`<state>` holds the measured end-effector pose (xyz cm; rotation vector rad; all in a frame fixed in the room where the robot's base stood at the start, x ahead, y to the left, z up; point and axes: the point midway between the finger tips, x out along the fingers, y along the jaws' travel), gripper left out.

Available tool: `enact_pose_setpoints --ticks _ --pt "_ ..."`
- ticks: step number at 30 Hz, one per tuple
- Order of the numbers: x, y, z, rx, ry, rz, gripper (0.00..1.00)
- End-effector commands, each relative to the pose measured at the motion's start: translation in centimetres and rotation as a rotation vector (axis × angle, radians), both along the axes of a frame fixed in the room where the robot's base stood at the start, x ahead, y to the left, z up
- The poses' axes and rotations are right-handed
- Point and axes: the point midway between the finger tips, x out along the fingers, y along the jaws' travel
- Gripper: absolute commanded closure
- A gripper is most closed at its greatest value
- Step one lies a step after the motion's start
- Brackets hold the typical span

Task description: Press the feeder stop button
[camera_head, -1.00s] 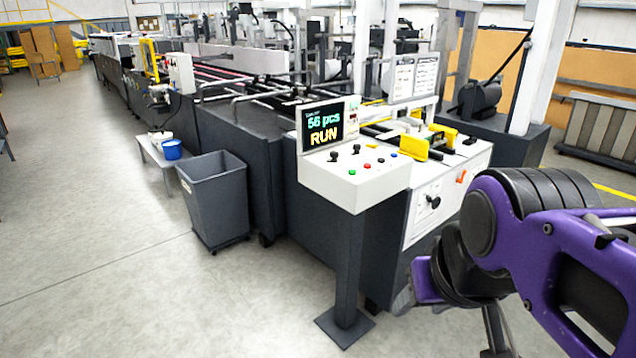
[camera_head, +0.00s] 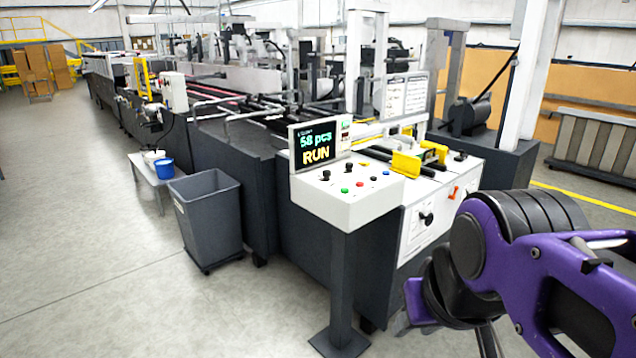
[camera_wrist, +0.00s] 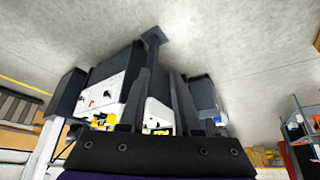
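The control panel (camera_head: 347,203) is a white slanted box on a dark post. The display (camera_head: 318,145) above reads "58 pcs RUN". In the wrist view my gripper (camera_wrist: 161,75) has its two dark fingers apart, with nothing held between them. The white panel (camera_wrist: 159,113) shows upside down beyond the fingers. My gripper is well apart from the buttons.
A grey bin (camera_head: 207,220) stands left of the panel, beside a low bench with a blue bucket (camera_head: 164,168). The long machine runs behind. A white cabinet face with a black knob (camera_head: 426,218) is right of the panel post. The left floor is clear.

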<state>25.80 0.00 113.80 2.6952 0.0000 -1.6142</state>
Motion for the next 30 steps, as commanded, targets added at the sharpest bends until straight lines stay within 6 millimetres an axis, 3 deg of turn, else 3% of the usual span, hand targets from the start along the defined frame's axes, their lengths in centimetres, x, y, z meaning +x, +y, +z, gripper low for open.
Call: enact_pose_setpoints --ticks 1,5,30 --pt "0.00 0.00 0.00 0.000 0.000 0.000 0.79" --pt "0.00 0.00 0.00 0.000 0.000 0.000 1.00" --pt "0.00 0.00 0.00 0.000 0.000 0.000 1.00"
